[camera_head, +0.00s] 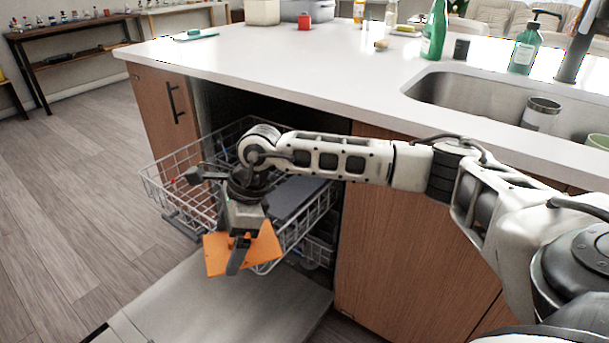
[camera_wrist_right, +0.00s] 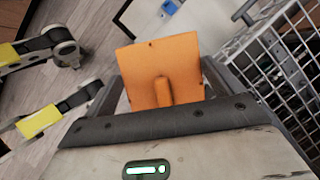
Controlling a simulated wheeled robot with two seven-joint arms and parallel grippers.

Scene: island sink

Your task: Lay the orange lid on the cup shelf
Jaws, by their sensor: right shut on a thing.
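The orange lid (camera_head: 264,246) is a flat, square-cornered plate. My right gripper (camera_head: 240,246) is shut on it and holds it tilted, in front of the pulled-out wire rack (camera_head: 165,188) and above the lowered dishwasher door. In the right wrist view the lid (camera_wrist_right: 160,57) shows nearly face-on between the fingers (camera_wrist_right: 160,92), with a stubby orange handle at its near side. A flat dark grey panel (camera_head: 299,197) lies in the rack, behind and right of the gripper; I cannot tell whether it is the cup shelf. My arm hides part of the rack. My left gripper is not in view.
The open dishwasher door (camera_head: 225,295) lies low in front. A white countertop (camera_head: 300,60) overhangs the rack, and a wooden cabinet front (camera_head: 410,250) stands to its right. The wire rack (camera_wrist_right: 275,60) is close on the right in the wrist view. Floor is free at left.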

